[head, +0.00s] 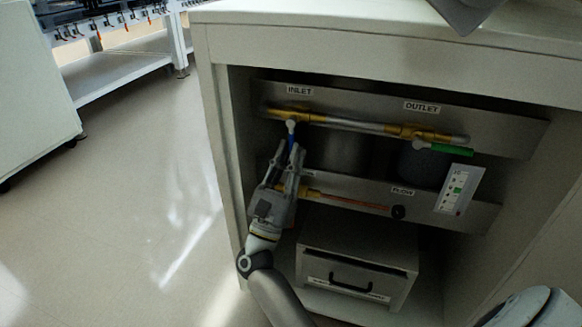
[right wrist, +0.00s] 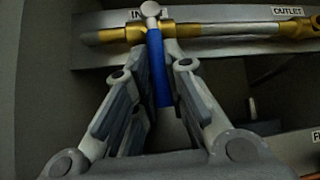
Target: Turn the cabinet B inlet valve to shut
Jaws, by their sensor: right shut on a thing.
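The inlet valve's blue handle (head: 292,141) hangs down from its pivot on the brass pipe, under the INLET label (head: 299,90), roughly crosswise to the pipe. In the right wrist view the blue handle (right wrist: 159,70) runs down between my fingers from a pale round knob. My left gripper is not in view.
The outlet valve's green handle (head: 452,149) lies along the same pipe at right. Below are a flow tube (head: 353,203), a small gauge panel (head: 460,189) and a drawer box (head: 357,262). The cabinet's left side wall (head: 218,150) is close to my gripper.

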